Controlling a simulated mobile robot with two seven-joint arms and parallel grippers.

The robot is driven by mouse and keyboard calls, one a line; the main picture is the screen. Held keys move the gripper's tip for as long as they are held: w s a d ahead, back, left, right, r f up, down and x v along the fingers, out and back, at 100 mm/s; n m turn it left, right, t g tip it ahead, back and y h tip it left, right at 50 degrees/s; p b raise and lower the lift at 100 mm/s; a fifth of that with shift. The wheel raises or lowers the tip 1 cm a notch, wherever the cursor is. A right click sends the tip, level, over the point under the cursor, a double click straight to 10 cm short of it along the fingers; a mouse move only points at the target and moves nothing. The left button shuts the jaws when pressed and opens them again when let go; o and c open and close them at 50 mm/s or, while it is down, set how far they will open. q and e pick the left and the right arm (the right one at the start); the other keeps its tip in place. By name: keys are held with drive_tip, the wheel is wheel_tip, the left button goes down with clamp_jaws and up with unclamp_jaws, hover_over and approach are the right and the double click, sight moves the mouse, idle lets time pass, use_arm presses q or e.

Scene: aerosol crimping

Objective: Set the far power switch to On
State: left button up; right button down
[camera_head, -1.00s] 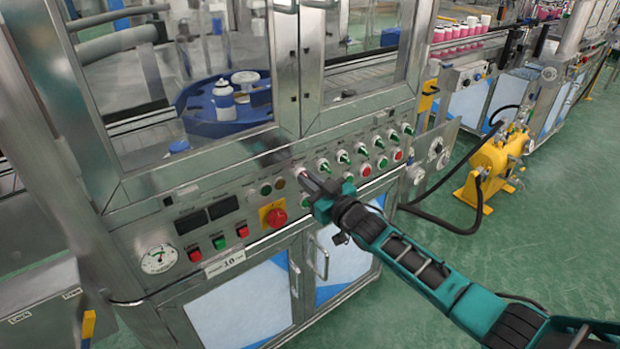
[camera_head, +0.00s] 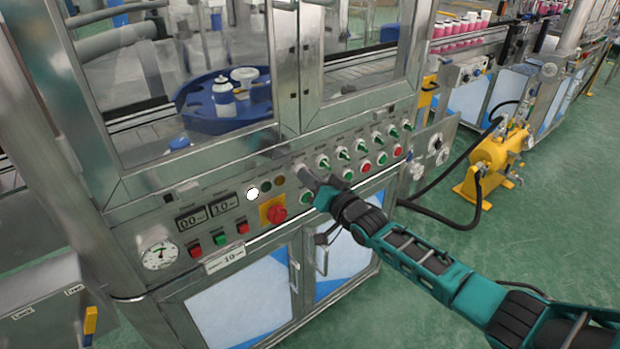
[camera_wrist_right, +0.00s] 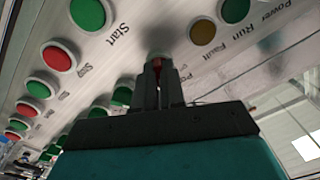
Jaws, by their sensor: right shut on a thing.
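The power switch (camera_head: 299,168) is a small knob at the left end of the upper row of knobs on the machine's sloping front panel. My right gripper (camera_head: 306,175) reaches it from the front right and is shut on it. In the right wrist view the fingertips (camera_wrist_right: 158,66) close around a thin red part, and the blurred knob is mostly hidden behind them. I cannot read the switch's position mark. A white lamp (camera_head: 252,194) glows on the panel, and two displays (camera_head: 207,212) show digits. My left gripper is not in view.
Several green-handled knobs (camera_head: 344,154) and round buttons (camera_head: 367,168) lie just right of my gripper. A red rotary knob (camera_head: 277,213) on a yellow plate sits just below left. A yellow pump (camera_head: 497,160) stands on the floor at right.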

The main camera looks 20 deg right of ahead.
idle(0.4)
drive_tip(key=c, duration=1.2)
unclamp_jaws()
drive_tip(key=p+v, duration=0.2)
drive_tip(key=v, duration=1.1)
drive_tip(key=s+a+f+n+g+h, duration=0.1)
drive_tip(key=s+f+g, duration=0.1)
drive_tip(key=s+f, duration=0.2)
drive_tip(key=s+a+f+n+g+h, duration=0.1)
drive_tip(key=s+f, duration=0.3)
drive_tip(key=s, duration=0.5)
drive_tip(key=s+a+f+n+g+h, duration=0.2)
drive_tip(key=s+a+f+g, duration=0.1)
drive_tip(key=s, duration=0.4)
drive_tip(key=shift+s+a+f+n, duration=0.1)
drive_tip(key=shift+s+f+n, duration=0.05)
drive_tip(key=shift+f, duration=0.25)
drive_tip(key=shift+s+a+f+n, duration=0.1)
drive_tip(key=shift+s+f+n, duration=0.1)
drive_tip(key=shift+f, duration=0.25)
